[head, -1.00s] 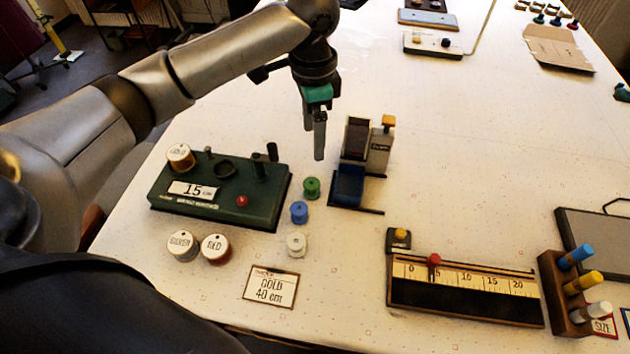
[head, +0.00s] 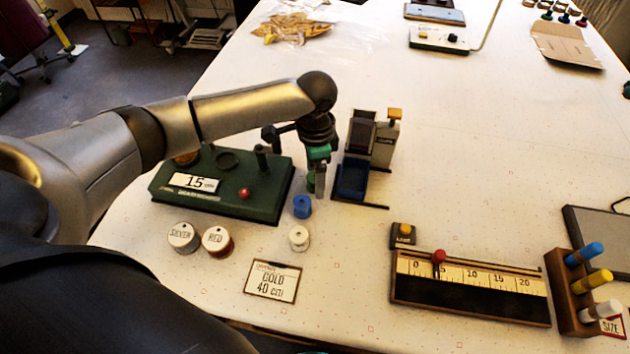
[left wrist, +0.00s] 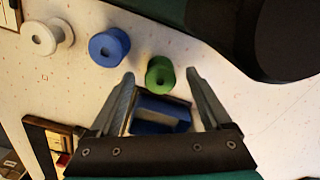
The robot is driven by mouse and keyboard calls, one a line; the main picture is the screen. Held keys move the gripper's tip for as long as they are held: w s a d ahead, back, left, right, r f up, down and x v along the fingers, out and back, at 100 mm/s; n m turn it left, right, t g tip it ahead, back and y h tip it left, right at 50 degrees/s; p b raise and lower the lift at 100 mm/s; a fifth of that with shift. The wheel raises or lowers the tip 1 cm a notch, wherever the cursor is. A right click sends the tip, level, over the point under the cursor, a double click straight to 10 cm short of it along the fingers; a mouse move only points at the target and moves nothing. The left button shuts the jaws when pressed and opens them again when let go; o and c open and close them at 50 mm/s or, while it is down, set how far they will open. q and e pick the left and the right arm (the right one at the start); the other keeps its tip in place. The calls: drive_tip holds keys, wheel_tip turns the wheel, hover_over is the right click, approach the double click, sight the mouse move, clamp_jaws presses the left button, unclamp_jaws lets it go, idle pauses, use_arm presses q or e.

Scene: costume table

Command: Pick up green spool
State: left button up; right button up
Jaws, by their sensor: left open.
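The green spool (left wrist: 160,74) stands on the white table in the left wrist view, near the tips of my left gripper (left wrist: 160,80) and roughly between their lines. The gripper is open, with nothing held. In the head view the left gripper (head: 320,182) is low over the spool, and only a sliver of the green spool (head: 311,180) shows beside the finger. The blue spool (head: 302,206) and the white spool (head: 299,238) stand in a row in front of it. My right gripper is not in view.
A green machine (head: 225,190) with a "15" label is close on the left. A device with a blue tray (head: 352,180) is close on the right. SILVER (head: 183,237) and RED (head: 217,241) spools, a GOLD card (head: 273,280) and a ruler (head: 470,287) stand nearer.

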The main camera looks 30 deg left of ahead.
use_arm(q)
drive_tip(key=shift+f, duration=0.5)
clamp_jaws()
idle(0.3)
